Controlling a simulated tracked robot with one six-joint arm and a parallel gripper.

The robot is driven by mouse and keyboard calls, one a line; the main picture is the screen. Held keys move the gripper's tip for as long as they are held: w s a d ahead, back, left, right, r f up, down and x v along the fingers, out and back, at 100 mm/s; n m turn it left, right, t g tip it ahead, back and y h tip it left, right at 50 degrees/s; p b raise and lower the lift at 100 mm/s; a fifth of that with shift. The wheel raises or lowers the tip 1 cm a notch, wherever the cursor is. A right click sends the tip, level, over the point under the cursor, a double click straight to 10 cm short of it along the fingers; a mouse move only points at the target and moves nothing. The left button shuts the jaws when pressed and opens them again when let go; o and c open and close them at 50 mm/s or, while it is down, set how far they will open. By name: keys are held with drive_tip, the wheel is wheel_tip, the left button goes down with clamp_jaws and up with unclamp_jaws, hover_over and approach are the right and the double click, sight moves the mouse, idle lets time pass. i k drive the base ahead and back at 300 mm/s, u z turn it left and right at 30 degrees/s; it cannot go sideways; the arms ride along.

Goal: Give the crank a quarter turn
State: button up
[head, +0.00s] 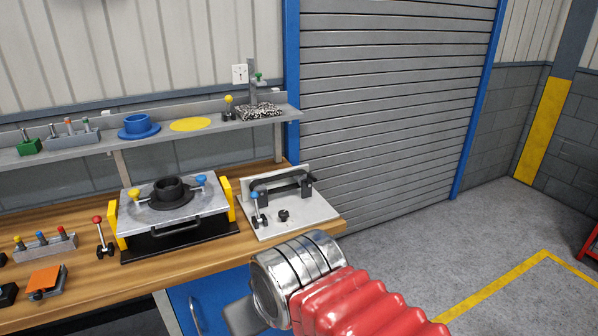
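No part is plainly a crank from here. One candidate is a small lever with a blue knob (254,196), standing upright at the left of a light grey plate (305,213) on the bench's right end. A second is a black piece with a red ball knob (97,219), standing on the wood further left. My arm, with red bellows and a metal cuff, reaches in from the bottom, in front of the bench's right end. My gripper's fingers do not show; nothing is seen touching either lever.
A clamp fixture (203,216) with a black ring part (171,190) stands mid-bench. The plate also carries a black handle (281,179) and a small black knob (284,215). A shelf (188,133) with parts runs behind.

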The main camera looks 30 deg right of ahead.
sight(309, 177)
drive_tip(key=i, duration=0.9)
drive_tip(key=z, duration=0.05)
